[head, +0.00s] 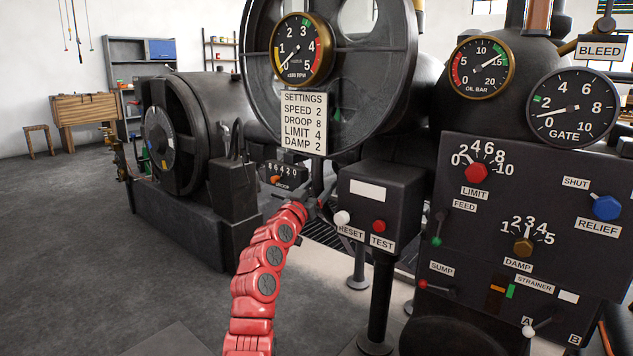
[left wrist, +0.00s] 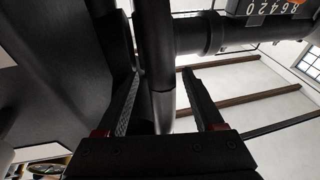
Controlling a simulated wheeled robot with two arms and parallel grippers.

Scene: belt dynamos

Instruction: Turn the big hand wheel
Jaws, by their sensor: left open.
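A large dark wheel with rounded openings (head: 383,70) stands upright at the top middle of the head view, partly behind a gauge and the settings card. I cannot tell for sure that it is the big hand wheel. My left gripper (head: 315,207), at the end of the red arm, is small and dark in front of the DROOP scale, below the settings card. In the left wrist view its two fingers (left wrist: 160,75) are apart, with a dark round bar (left wrist: 154,40) between or just beyond them. Contact cannot be told. My right gripper is not seen.
The RESET and TEST box (head: 380,208) on its post stands close right of my left gripper. A control panel (head: 470,225) with knobs and levers fills the right. A dark machine (head: 190,225) stands at the left. The floor at front left is clear.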

